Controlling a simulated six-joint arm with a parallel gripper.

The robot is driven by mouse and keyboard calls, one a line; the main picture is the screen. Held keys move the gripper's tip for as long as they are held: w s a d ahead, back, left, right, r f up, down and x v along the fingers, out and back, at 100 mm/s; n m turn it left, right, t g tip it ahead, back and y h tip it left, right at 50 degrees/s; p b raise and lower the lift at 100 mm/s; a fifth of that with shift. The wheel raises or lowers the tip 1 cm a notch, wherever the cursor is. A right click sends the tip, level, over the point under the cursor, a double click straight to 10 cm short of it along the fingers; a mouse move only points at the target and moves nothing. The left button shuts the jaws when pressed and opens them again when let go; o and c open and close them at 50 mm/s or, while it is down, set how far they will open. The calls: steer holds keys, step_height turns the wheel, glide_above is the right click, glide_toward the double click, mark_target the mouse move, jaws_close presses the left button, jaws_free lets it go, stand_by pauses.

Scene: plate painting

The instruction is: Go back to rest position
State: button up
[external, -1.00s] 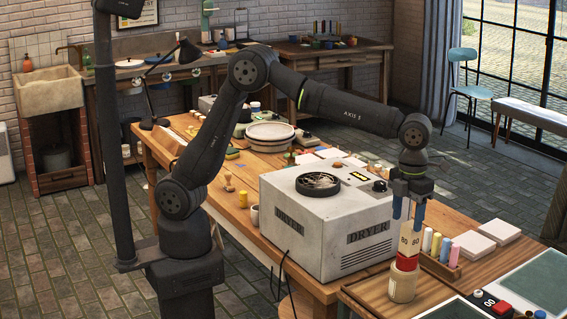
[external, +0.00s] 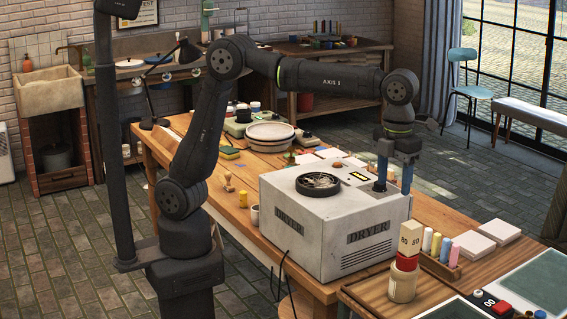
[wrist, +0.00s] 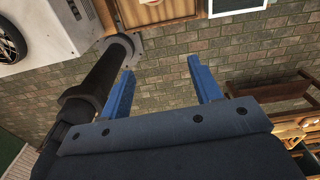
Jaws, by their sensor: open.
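My gripper (external: 393,182) is open and empty, raised above the right end of the dryer in the external view. Its two blue fingers point down. In the wrist view the gripper (wrist: 159,82) shows its fingers spread with nothing between them. A cream block marked 80 with a red lower band (external: 409,245) stands in a pale round holder (external: 402,286) on the wooden tray. It is apart from my gripper, which is above and to its left.
The white dryer (external: 345,245) stands under and in front of my gripper. A rack of coloured sticks (external: 441,250), white tiles (external: 497,230) and a green-topped panel (external: 530,280) lie to the right. A stack of plates (external: 270,134) is further back.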

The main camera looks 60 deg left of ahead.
steer(key=w+a+n, duration=0.5)
steer(key=w+a, duration=2)
steer(key=shift+w+a+r+n, duration=0.15)
steer(key=shift+a+n, duration=0.05)
steer(key=shift+n, duration=0.2)
